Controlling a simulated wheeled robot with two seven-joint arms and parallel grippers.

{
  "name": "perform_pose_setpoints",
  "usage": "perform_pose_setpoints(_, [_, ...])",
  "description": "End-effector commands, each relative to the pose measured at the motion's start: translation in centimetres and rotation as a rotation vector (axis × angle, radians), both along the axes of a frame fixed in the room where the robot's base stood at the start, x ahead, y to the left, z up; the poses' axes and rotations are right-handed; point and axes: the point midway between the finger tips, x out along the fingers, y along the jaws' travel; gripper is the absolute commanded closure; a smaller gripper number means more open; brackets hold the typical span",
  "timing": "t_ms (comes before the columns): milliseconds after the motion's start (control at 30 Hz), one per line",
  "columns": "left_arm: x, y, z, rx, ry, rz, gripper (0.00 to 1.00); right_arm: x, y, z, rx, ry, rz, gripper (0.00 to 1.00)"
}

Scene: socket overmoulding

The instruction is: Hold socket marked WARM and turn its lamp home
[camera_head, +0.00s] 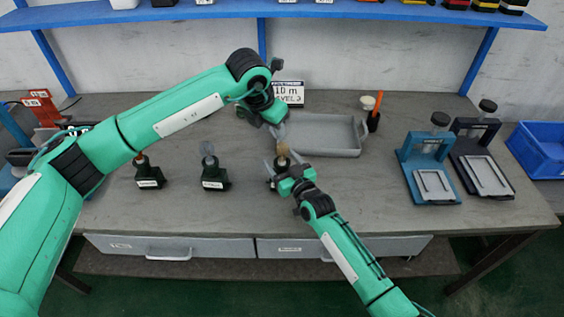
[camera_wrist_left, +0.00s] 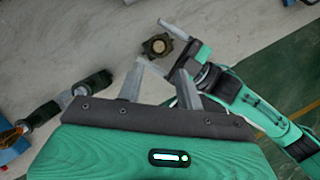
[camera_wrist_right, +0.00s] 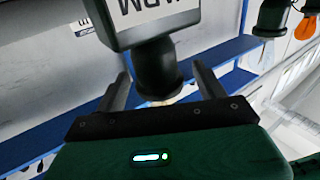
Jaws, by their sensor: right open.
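The socket marked WARM, a dark base with a white label, stands between my right gripper's fingers in the right wrist view (camera_wrist_right: 157,68); its upside-down label is cut by the top edge. In the head view its brass-coloured top (camera_head: 283,152) shows above my right gripper (camera_head: 284,166). The right fingers are open, one each side of the socket, with gaps visible. My left gripper (camera_head: 276,128) is above and behind it. In the left wrist view the left fingers (camera_wrist_left: 161,76) are apart and empty, and the socket top (camera_wrist_left: 157,45) lies just beyond them.
A socket with a clear lamp (camera_head: 213,178) and one with a reddish lamp (camera_head: 149,176) stand to the left. A grey tray (camera_head: 340,152) lies behind. A blue stand (camera_head: 425,170), a black stand (camera_head: 482,165) and a blue crate (camera_head: 540,150) are right. Table between is clear.

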Motion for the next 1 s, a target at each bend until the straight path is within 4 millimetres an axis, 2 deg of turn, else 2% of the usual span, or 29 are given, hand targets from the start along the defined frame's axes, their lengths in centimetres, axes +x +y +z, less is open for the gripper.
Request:
perform_pose_setpoints(233, [0.0, 0.0, 0.0, 0.0, 0.0, 0.0, 0.64, 0.0, 0.0, 0.0, 0.0, 0.001, 0.0, 0.28])
perform_pose_setpoints(500, [0.0, 0.0, 0.0, 0.0, 0.0, 0.0, 0.64, 0.0, 0.0, 0.0, 0.0, 0.001, 0.0, 0.79])
perform_pose_setpoints(633, [0.1, -0.1, 0.0, 0.0, 0.01, 0.016, 0.4, 0.0, 0.0, 0.0, 0.0, 0.001, 0.0, 0.8])
perform_pose_setpoints(767, [0.8, -0.5, -0.1, 0.004, 0.067, 0.121, 0.39, 0.0, 0.0, 0.0, 0.0, 0.001, 0.0, 0.8])
perform_pose_setpoints(1000, [2.4, -1.7, 0.1, 0.036, 0.239, 0.493, 0.39, 0.0, 0.0, -0.1, 0.0, 0.001, 0.0, 0.8])
